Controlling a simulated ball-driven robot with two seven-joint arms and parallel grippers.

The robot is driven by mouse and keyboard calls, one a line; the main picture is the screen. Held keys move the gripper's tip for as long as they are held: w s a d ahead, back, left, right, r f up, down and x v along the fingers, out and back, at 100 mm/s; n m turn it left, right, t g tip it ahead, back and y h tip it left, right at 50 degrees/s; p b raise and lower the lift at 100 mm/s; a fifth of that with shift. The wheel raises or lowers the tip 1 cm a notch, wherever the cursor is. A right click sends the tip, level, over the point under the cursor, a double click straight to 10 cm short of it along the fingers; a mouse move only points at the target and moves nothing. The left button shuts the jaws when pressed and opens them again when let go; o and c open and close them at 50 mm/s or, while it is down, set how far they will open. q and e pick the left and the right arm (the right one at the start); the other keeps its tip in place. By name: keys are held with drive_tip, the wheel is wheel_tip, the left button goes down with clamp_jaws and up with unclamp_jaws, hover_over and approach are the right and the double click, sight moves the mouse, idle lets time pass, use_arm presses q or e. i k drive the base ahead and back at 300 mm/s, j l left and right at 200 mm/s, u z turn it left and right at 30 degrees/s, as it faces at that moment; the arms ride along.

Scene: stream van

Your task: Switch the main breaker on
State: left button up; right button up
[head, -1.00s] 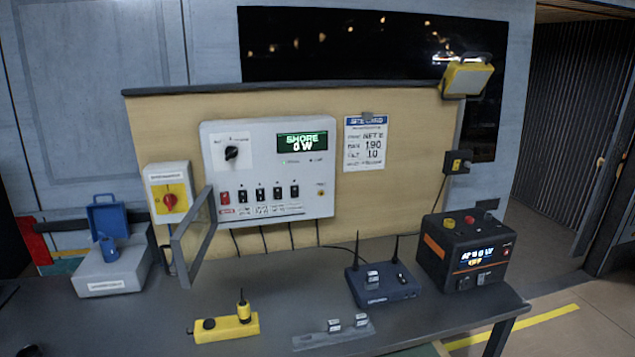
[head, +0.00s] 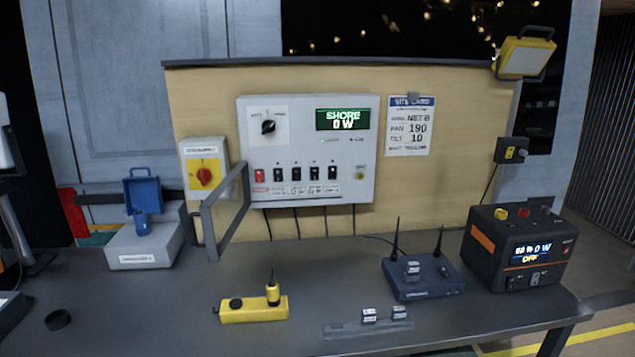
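The white power panel (head: 340,185) is fixed to the wooden board behind the bench. Its green display (head: 342,119) reads SHORE 0 W. A red breaker switch (head: 260,175) sits at the left end of a row of black switches (head: 314,173); I take it for the main breaker, though its label is too small to read. Its lever position cannot be told. A grey-framed cover (head: 226,210) stands swung open at the panel's lower left, leaving the switch row exposed. A black rotary knob (head: 268,127) is above the red switch. Neither gripper is in view.
A red rotary switch box (head: 204,177) is left of the panel. The dark bench (head: 300,270) holds a yellow device (head: 253,309), a router (head: 424,275), a black power station (head: 515,250) and a grey box with blue lid (head: 145,240). The bench before the panel is mostly clear.

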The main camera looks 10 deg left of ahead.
sight(259, 173)
drive_tip(key=i+j+z, duration=0.15)
drive_tip(key=j, duration=0.7)
drive_tip(key=i+j+z, duration=0.2)
drive_tip(key=j, duration=0.65)
drive_tip(key=j+z, duration=0.15)
drive_tip(key=j, duration=0.7)
